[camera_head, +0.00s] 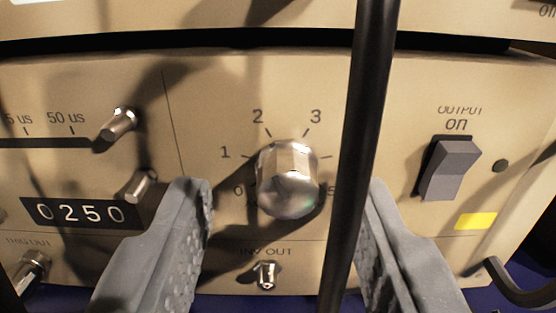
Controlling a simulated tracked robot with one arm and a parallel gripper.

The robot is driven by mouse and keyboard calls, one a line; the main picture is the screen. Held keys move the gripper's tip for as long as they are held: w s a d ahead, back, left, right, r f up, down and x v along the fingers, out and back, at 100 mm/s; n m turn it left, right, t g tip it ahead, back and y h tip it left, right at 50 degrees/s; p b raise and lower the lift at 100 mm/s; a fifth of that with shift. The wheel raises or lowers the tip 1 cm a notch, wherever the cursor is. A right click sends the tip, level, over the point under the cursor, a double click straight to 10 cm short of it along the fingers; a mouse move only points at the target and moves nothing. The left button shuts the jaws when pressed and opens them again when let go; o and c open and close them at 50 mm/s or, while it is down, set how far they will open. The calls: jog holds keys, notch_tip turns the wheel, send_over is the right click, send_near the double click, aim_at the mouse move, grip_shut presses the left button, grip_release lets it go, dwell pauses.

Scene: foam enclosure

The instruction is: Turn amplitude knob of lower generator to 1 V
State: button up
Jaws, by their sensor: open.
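The lower generator (212,85) has a beige front panel that fills most of the view. Its silver faceted amplitude knob (287,180) sits mid-panel, with a scale around it showing 0, 1, 2, 3 and, partly hidden, 5. I cannot make out a pointer mark on the knob, so its setting is unclear. My gripper (285,205) is open, with one grey finger to the lower left of the knob and the other to its lower right. The knob shows between the fingers, and neither finger appears to touch it.
An output rocker switch (450,168) is at right. Metal levers (118,124), a 0250 counter (80,213) and the INV OUT connector (267,275) are also on the panel.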

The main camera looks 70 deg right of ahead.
jog(key=shift+d, duration=0.3)
jog(key=c, duration=0.9)
jog(key=shift+r, duration=0.1)
grip_shut()
